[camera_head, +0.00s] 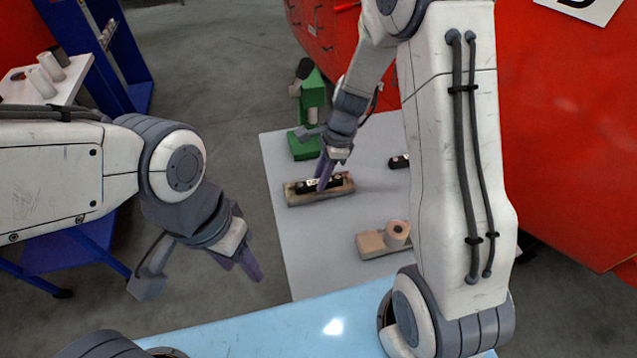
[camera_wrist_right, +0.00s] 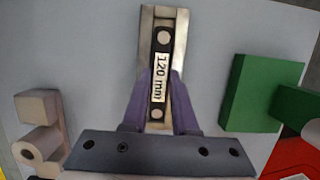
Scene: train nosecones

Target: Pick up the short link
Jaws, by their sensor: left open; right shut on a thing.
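A black link (camera_head: 311,185) with a white label lies in a shallow beige holder (camera_head: 296,199) on the grey table. In the right wrist view the link (camera_wrist_right: 158,100) reads "120 mm" and lies lengthwise in its holder (camera_wrist_right: 148,22). My right gripper (camera_head: 325,178) points down at it, its purple fingers shut on the link's sides. The link appears still within the holder. A second black piece (camera_head: 399,161) shows partly behind my right arm; its length is hidden. My left gripper (camera_head: 240,268) is open and empty, left of the table.
A green stand (camera_head: 305,145) is beyond the holder, and a beige block with a roller (camera_head: 384,241) is nearer. Red train bodies (camera_head: 570,130) rise at right and behind. A blue cart with a white top (camera_head: 68,82) stands at far left.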

